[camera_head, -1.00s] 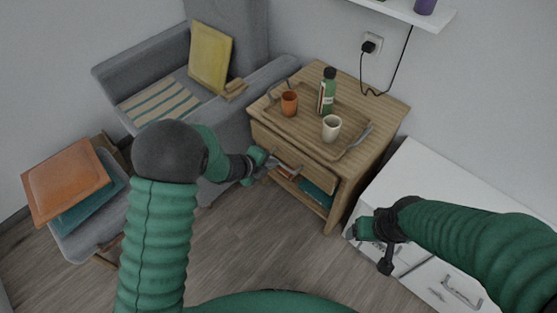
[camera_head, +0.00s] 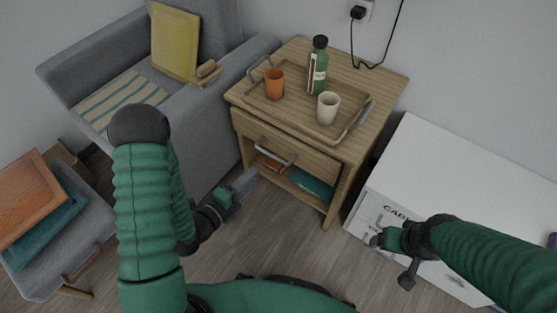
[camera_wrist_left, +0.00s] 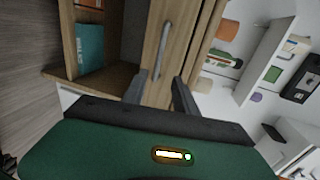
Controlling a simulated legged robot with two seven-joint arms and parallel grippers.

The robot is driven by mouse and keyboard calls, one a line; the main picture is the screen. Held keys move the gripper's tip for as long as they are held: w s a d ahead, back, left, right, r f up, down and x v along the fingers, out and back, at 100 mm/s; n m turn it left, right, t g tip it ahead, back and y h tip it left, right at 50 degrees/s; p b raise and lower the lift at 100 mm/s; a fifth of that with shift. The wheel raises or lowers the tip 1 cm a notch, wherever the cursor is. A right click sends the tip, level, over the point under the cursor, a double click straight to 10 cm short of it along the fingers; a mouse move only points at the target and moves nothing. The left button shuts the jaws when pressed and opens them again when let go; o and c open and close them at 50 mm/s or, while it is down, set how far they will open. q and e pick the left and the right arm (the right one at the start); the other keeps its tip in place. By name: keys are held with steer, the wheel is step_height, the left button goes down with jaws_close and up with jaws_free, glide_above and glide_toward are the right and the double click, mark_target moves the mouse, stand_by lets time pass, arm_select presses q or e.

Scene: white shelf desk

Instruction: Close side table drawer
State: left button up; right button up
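The wooden side table (camera_head: 375,100) stands at the back centre. Its drawer front (camera_head: 316,160) with a grey bar handle (camera_head: 275,152) sits under the top; it looks flush or nearly so, and I cannot tell if a small gap is left. My left gripper (camera_head: 245,181) is in front of and below the drawer, apart from the handle. In the left wrist view its two fingers (camera_wrist_left: 160,92) are spread and empty, with the handle (camera_wrist_left: 164,48) beyond them. My right gripper (camera_head: 377,240) is by the white cabinet, its fingers too small to read.
A tray (camera_head: 260,95) on the table holds an orange cup (camera_head: 274,84), a green bottle (camera_head: 318,66) and a cream mug (camera_head: 328,108). Books lie on the open shelf below. A grey armchair (camera_head: 200,125) stands left, a white cabinet (camera_head: 450,180) right. Floor before the table is clear.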

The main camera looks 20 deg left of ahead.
mark_target(273, 155)
arm_select(q)
steer(key=b+x, duration=0.1)
steer(key=x, duration=0.3)
steer(key=b+x, duration=0.1)
steer(key=x, duration=0.3)
steer(key=a+b+x, duration=0.1)
steer(key=b+x, duration=0.1)
steer(key=x, duration=0.2)
steer(key=shift+w+d+f, duration=0.1)
steer(key=shift+w+f, duration=0.2)
steer(key=shift+f, duration=0.05)
steer(key=shift+w+d, duration=0.2)
steer(key=shift+w, duration=0.05)
steer(key=shift+a, duration=0.1)
arm_select(e)
steer(key=f, duration=0.6)
steer(key=shift+a, duration=0.3)
arm_select(q)
steer(key=shift+a, duration=0.1)
arm_select(e)
steer(key=shift+a+r, duration=0.1)
arm_select(q)
jaws_close()
steer(key=shift+s+d+f, duration=0.1)
steer(key=shift+d+f, duration=0.05)
steer(key=shift+d, duration=0.05)
